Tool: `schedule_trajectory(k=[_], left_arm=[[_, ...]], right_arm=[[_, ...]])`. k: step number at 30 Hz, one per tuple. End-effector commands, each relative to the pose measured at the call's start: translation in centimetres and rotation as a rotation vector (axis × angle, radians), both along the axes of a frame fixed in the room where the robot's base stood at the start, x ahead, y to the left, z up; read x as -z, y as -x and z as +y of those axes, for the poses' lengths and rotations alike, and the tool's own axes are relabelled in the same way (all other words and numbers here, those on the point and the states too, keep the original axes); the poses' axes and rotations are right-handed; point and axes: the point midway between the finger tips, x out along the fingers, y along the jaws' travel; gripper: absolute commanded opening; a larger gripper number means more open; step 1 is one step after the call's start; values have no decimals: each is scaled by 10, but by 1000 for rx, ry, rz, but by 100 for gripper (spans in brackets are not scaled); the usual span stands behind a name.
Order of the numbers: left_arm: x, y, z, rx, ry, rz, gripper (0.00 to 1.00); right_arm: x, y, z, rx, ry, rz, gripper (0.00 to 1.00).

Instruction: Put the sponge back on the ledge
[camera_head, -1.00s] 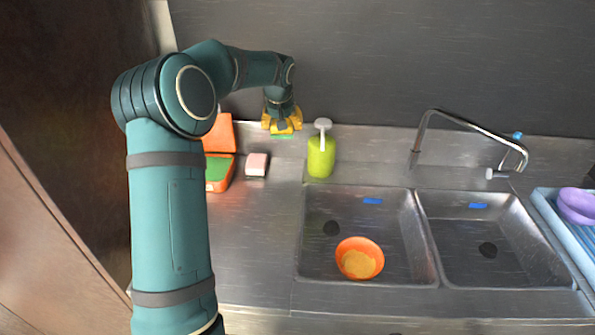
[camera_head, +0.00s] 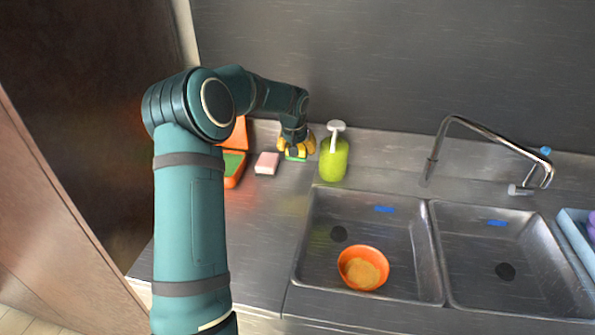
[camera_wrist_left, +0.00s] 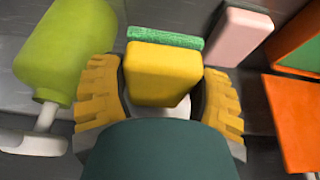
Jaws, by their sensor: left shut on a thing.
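The sponge, yellow with a green scouring side, is in my left gripper (camera_head: 296,147). In the head view its green part (camera_head: 297,157) shows below the fingers, between the green bottle and a pink block. In the left wrist view the yellow sponge (camera_wrist_left: 163,75) lies between the two yellow fingers (camera_wrist_left: 160,100), with the green layer along its far side. The gripper is shut on it. The ledge (camera_head: 395,150) runs along the foot of the back wall. I cannot tell whether the sponge touches a surface. My right gripper is not in view.
A green pump bottle (camera_head: 334,160) stands close right of the sponge. A pink block (camera_head: 266,163) and an open orange box (camera_head: 234,168) are to its left. Two sinks lie in front; the left holds an orange bowl (camera_head: 362,268). A faucet (camera_head: 432,155) rises behind them.

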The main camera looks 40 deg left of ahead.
Motion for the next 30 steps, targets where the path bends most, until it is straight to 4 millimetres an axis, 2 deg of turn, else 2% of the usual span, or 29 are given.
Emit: schedule_trajectory(k=[3,10,18,30], left_arm=[[15,0,-1,-1,2,0,33],[29,0,0,1,0,1,33],[74,0,-1,-1,2,1,33],[80,0,0,0,1,0,33]], right_arm=[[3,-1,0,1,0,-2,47],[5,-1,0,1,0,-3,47],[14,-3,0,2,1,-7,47],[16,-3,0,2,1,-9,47]])
